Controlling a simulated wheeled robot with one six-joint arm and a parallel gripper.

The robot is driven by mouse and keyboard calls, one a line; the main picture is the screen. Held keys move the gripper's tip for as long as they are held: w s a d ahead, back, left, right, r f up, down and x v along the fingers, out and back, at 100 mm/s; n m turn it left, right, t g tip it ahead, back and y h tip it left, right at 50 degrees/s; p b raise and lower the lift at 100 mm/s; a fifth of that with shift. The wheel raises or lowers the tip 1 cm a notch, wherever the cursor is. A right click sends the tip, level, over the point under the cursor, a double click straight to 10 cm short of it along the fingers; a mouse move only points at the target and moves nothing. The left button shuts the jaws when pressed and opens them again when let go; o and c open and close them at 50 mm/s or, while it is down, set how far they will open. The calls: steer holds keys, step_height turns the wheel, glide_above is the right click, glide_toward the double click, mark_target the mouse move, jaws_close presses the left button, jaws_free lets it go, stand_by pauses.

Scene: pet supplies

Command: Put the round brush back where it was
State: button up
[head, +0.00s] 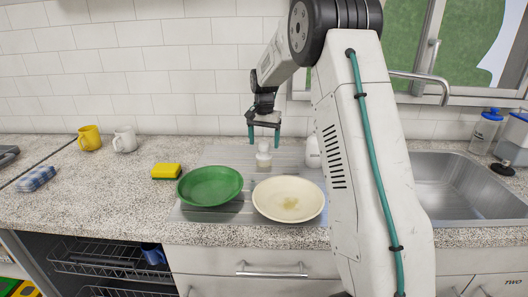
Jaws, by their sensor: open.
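A small pale, rounded upright object (263,157), possibly the round brush, stands at the back of the grey ribbed drainboard (238,216). It is too small to identify surely. My gripper (264,142) points down with its two teal fingers apart. It is directly above or around the top of the pale object; I cannot tell whether they touch. A green plate (210,186) and a cream plate (288,199) with a brownish stain lie in front of it on the drainboard.
A yellow-green sponge (166,171) lies left of the drainboard. A yellow mug (89,138) and a white mug (125,139) stand farther left, near a checked cloth (36,178). A white bottle (312,151) stands beside my arm. The sink (465,187) is at right. Front-left counter is clear.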

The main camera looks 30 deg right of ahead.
step_height(320, 180, up, 6)
steer(key=shift+f, duration=0.2)
steer(key=shift+s+a+r, duration=0.1)
steer(key=shift+a+r, duration=0.05)
steer(key=shift+r, duration=0.15)
steer(key=s+a+r+n, duration=0.2)
steer(key=s+a+r, duration=0.3)
steer(key=s+a, duration=0.3)
steer(key=s+a+r+n, duration=0.3)
steer(key=s+a+r, duration=0.15)
steer(key=s, duration=0.45)
steer(key=s+a+f+n, duration=0.2)
steer(key=s+a, duration=0.1)
steer(key=s, duration=0.5)
steer(key=s+a+f+n, duration=0.1)
steer(key=s+a+f, duration=0.1)
steer(key=s, duration=0.7)
steer(key=s+a+f+n+t, duration=0.1)
steer(key=s+a, duration=0.3)
steer(key=s, duration=0.4)
steer(key=shift+s+f+n, duration=0.25)
steer(key=shift+f+n, duration=0.3)
steer(key=shift+n, duration=0.25)
